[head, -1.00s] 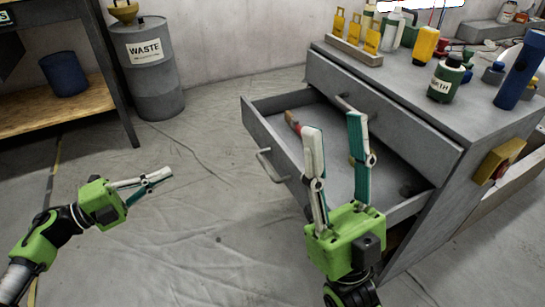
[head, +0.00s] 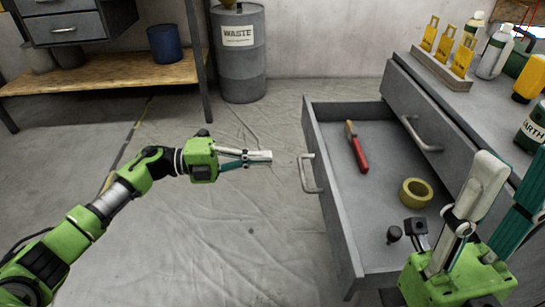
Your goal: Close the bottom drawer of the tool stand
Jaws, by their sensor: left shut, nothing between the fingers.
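The grey tool stand (head: 440,110) is at the right of the head view. Its bottom drawer (head: 342,215) is pulled far out, with a bar handle (head: 311,174) on its front. In it lie a brush with a red handle (head: 358,150), a roll of yellow tape (head: 416,192) and small black parts (head: 415,228). The drawer above it (head: 420,95) looks shut. My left gripper (head: 270,156) is shut and empty, a short way left of the handle and apart from it. My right gripper (head: 505,190) is open in front of the stand's right part and hides some of the drawer.
Bottles (head: 495,52) and a holder with yellow tools (head: 440,65) stand on the stand's top. A waste drum (head: 240,60) and a workbench (head: 110,70) are at the back left. The sheeted floor left of the drawer is clear.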

